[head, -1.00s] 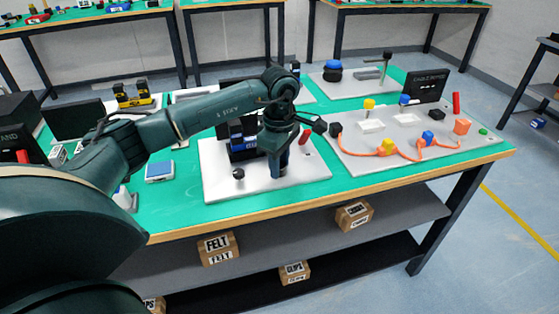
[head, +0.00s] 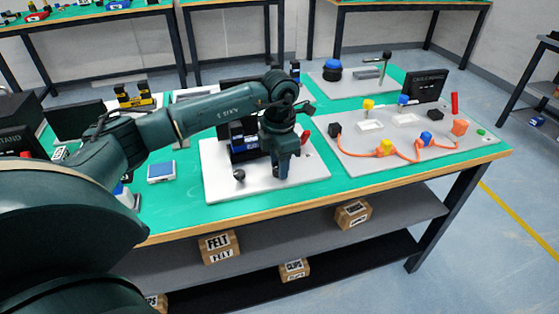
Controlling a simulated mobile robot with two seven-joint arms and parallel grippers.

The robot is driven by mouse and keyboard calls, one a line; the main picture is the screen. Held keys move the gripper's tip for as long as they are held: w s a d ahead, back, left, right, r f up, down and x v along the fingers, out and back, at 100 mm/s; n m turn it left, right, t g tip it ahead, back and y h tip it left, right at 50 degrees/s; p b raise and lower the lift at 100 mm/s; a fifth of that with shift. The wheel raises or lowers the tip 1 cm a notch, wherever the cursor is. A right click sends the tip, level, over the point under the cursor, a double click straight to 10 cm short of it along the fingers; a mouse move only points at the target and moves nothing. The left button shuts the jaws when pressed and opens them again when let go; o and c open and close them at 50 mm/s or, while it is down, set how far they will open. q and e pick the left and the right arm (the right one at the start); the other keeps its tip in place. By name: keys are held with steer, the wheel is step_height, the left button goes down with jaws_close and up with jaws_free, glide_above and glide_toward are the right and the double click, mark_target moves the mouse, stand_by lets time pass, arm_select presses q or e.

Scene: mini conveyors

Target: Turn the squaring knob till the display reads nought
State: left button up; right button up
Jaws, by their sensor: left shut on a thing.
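My left gripper (head: 281,172) points straight down over the right part of a white base plate (head: 222,190). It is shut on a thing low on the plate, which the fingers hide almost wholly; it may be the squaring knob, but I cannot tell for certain. A small black round knob (head: 239,175) stands apart at the plate's front left. A black and blue device (head: 238,142) stands at the back of the plate, with a dark panel (head: 238,92) behind it, partly covered by my arm. I can read no number on any display. My right gripper is out of view.
A red handle (head: 305,137) shows just right of my wrist. To the right lies a grey cable board (head: 345,155) with an orange cable and coloured blocks. A blue-topped scale (head: 161,171) sits to the left. Green table top is free along the front edge.

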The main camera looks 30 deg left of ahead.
arm_select(q)
steer(key=shift+r+n, duration=0.1)
steer(key=shift+n, duration=0.9)
steer(key=n+p, duration=0.1)
steer(key=n, duration=0.1)
steer(key=shift+n, duration=0.4)
steer(key=n+p, duration=0.1)
steer(key=n, duration=0.3)
steer(key=shift+n+p, duration=0.5)
steer(key=shift+n, duration=1.2)
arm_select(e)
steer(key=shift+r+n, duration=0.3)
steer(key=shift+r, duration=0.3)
arm_select(q)
steer(key=o, duration=1)
steer(key=shift+c, duration=0.2)
step_height(320, 180, up, 13)
